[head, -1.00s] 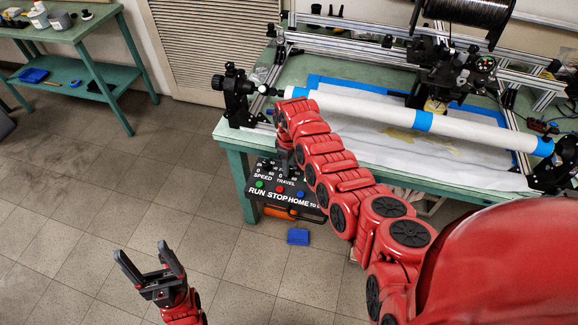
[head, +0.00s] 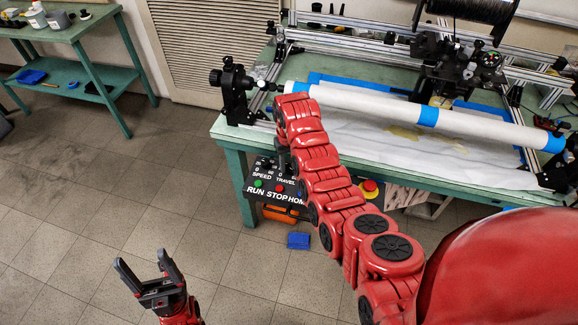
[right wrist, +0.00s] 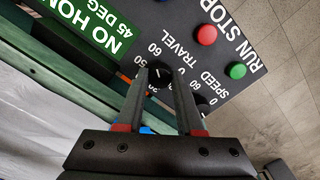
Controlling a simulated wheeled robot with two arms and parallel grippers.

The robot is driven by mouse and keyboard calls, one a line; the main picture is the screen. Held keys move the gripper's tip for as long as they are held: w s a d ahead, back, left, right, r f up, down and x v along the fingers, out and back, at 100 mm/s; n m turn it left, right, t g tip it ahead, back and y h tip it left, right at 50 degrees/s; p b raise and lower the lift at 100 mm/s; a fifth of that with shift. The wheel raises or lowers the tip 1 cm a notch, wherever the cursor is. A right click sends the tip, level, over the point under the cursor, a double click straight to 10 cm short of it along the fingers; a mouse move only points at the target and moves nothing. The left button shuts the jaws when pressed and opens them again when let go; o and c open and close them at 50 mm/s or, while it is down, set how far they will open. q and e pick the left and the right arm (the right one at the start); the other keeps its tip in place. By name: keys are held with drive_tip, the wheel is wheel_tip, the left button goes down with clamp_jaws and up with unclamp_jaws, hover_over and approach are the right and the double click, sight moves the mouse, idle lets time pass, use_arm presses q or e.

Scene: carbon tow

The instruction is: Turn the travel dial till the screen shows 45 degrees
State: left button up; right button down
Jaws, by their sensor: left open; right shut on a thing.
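The control panel (head: 262,187) at the table's front has red and green buttons and "SPEED" and "TRAVEL" labels. In the right wrist view, the black travel dial (right wrist: 160,72) sits between the fingertips of my right gripper (right wrist: 160,80), which is shut on it. In the head view my right arm hides most of that gripper and dial. A green panel with white text (right wrist: 98,30), likely the screen, reads "NO HOM…" and "45 DEG" and is cut by the frame edge. My left gripper (head: 142,260) is open and empty above the floor.
The green table (head: 232,145) carries a long white tube (head: 375,104) with blue tape bands. A red round button (head: 370,188) shows under the table's front edge. A blue block (head: 298,240) lies on the floor. A second green table (head: 68,40) stands at the back left.

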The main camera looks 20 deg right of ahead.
sight(289, 167)
idle(0.3)
drive_tip(key=c, duration=0.5)
unclamp_jaws()
drive_tip(key=shift+c, duration=0.2)
drive_tip(key=shift+r, duration=0.35)
wheel_tip(289, 167, up, 4)
drive_tip(key=shift+f, duration=0.1)
wheel_tip(289, 167, up, 13)
drive_tip(key=p, duration=0.7)
drive_tip(key=shift+p, duration=0.4)
